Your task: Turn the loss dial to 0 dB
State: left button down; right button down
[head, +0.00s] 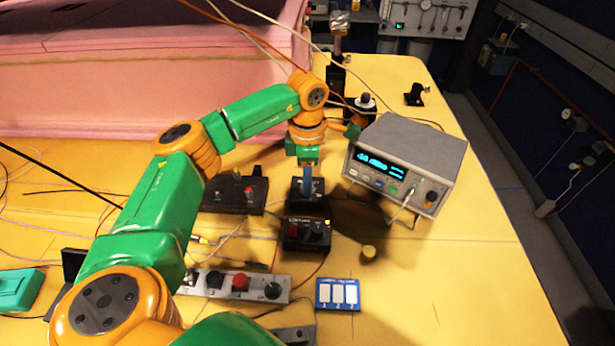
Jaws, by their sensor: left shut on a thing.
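My left arm reaches in from the lower left and bends down over the bench. My left gripper (308,181) points down onto a small black box (297,194) and is shut on the dial on its top. The dial is mostly hidden by the fingers, and its pointer and scale cannot be read. A grey meter (410,150) with a lit cyan display stands just right of the gripper; its digits are too small to read surely. My right gripper is not in view.
A grey control strip (235,286) and a blue panel (338,294) lie nearer. Cables cross the bench. The right front is clear.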

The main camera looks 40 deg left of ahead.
pick_arm(q)
jog(key=n, duration=0.6)
jog(key=shift+p, duration=0.35)
jog(key=n, duration=0.6)
jog(key=shift+p, duration=0.35)
jog(key=shift+n, duration=0.4)
jog(key=c, duration=0.6)
grip_release()
jog(key=shift+r, duration=0.1)
